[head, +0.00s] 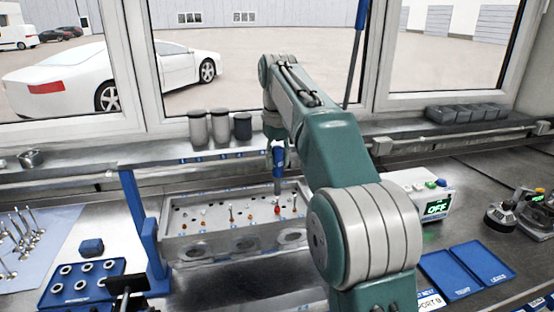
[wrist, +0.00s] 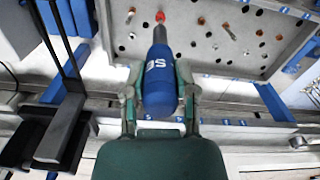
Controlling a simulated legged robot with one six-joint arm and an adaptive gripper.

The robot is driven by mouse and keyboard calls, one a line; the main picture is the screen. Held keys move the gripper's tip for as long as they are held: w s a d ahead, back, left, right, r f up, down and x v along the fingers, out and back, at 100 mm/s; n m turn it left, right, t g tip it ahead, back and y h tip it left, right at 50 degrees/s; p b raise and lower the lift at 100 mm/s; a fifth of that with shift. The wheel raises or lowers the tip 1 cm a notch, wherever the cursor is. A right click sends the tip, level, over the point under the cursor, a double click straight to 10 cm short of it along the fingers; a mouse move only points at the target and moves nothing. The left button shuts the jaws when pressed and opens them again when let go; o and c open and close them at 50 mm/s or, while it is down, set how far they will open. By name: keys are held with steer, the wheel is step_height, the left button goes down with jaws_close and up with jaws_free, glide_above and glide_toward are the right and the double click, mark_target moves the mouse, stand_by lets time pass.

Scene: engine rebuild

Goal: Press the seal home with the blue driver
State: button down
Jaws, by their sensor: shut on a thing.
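My gripper (wrist: 158,98) is shut on the blue driver (wrist: 158,75), which is marked "S8". The driver also shows in the head view (head: 279,156), held roughly upright with its grey shaft pointing down over the cylinder head. A red seal (wrist: 160,16) shows just beyond the shaft's tip in the wrist view. In the head view the red seal (head: 277,210) is just below the tip. I cannot tell whether tip and seal touch. The grey cylinder head (head: 190,248) has several holes and thin upright stems on top.
A blue post (head: 140,215) stands left of the cylinder head. A blue tray (head: 54,297) of rings and a mat with valves (head: 60,222) lie at left. A box reading "OFF" (head: 420,190) and blue trays (head: 483,262) are at right. Windows and a sill stand behind.

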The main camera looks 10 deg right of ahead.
mark_target(278, 147)
steer(key=shift+f, duration=2.2)
stand_by(1.9)
steer(key=shift+r, duration=0.1)
stand_by(0.5)
steer(key=shift+r, duration=3)
steer(key=shift+r, duration=1.5)
steer(key=shift+s, duration=0.15)
